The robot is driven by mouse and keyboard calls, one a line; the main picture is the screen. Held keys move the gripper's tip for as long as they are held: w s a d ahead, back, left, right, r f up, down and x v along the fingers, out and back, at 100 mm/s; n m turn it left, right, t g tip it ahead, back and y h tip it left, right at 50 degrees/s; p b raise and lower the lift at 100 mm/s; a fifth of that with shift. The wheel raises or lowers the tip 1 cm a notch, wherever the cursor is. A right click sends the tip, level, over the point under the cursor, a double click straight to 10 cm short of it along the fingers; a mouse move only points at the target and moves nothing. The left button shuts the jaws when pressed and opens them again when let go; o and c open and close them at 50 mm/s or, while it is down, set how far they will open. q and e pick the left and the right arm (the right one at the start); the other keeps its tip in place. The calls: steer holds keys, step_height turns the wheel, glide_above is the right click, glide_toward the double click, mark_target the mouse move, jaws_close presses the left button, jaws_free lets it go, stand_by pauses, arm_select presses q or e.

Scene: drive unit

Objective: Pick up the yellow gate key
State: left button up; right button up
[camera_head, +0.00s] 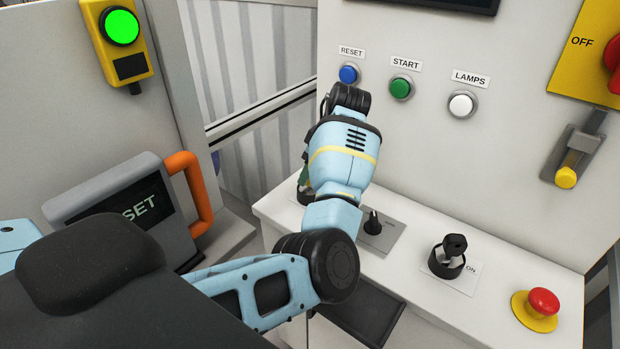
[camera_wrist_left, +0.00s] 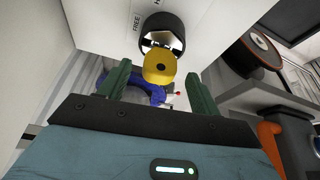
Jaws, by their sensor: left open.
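In the left wrist view the yellow gate key (camera_wrist_left: 160,68) shows its round yellow head with a dark hole. It sits at a black ring-shaped lock (camera_wrist_left: 161,25) on a white panel beside a "FREE" label. My left gripper (camera_wrist_left: 158,78) is open, with one green finger on each side of the yellow head. Gaps show between the fingers and the key. A blue curved piece, partly hidden, lies behind the key. In the head view my left arm reaches over the white ledge and hides the key. My right gripper is in neither view.
On the ledge (camera_head: 480,270) stand a black selector knob (camera_head: 373,222), a black key switch (camera_head: 449,256) marked ON and a red emergency button (camera_head: 543,302). RESET, START and LAMPS buttons (camera_head: 462,104) are on the panel. An orange handle (camera_head: 192,190) projects at left.

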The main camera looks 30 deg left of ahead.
arm_select(q)
steer(key=shift+x, duration=1.4)
steer(key=shift+c, duration=0.3)
steer(key=shift+c, duration=1.1)
steer(key=c, duration=0.9)
